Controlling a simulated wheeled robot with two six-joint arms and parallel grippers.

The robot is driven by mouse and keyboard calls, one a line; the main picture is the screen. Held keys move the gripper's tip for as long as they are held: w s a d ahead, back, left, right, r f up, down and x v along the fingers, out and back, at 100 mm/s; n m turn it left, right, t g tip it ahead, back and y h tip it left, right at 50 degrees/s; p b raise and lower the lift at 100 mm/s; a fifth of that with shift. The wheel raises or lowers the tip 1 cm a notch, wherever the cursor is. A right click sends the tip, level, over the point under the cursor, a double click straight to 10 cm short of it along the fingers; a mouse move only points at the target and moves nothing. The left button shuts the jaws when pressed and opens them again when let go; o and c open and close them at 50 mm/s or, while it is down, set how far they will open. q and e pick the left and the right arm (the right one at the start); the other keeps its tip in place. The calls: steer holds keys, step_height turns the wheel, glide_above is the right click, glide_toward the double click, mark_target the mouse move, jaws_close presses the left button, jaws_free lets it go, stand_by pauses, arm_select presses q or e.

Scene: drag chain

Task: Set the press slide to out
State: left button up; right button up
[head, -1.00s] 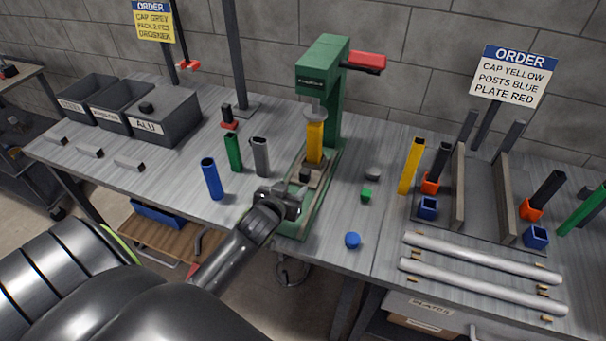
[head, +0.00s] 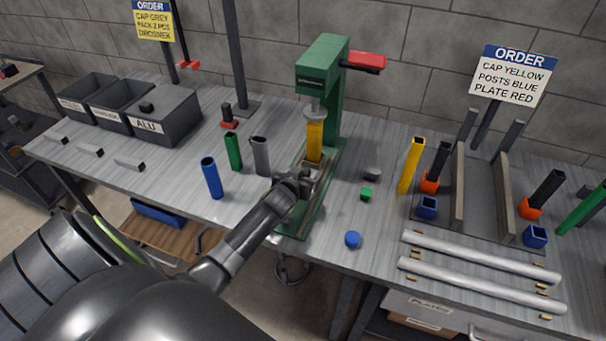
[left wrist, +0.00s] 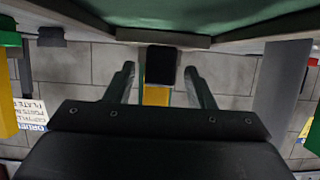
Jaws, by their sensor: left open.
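The green press (head: 322,78) stands at the middle of the bench with a red lever (head: 362,61). Its slide (head: 320,170) sits under the ram, with a yellow post (head: 314,142) upright on it. My left gripper (head: 303,180) is at the front of the slide, low over the press base, and hides the slide's front part. In the left wrist view its two fingers (left wrist: 160,85) are apart. The slide's black knob (left wrist: 161,62) shows between them, with the yellow post (left wrist: 156,96) behind; I cannot tell whether the fingers touch it. My right gripper is not in view.
Blue (head: 212,178), green (head: 233,151) and grey (head: 260,156) posts stand left of the press. A blue cap (head: 352,240), a green cap (head: 366,194) and a grey cap (head: 372,174) lie to its right. The green base rail (head: 291,228) in front of the slide is clear.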

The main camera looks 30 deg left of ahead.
arm_select(q)
jaws_close()
steer(key=shift+s, duration=0.1)
stand_by(0.3)
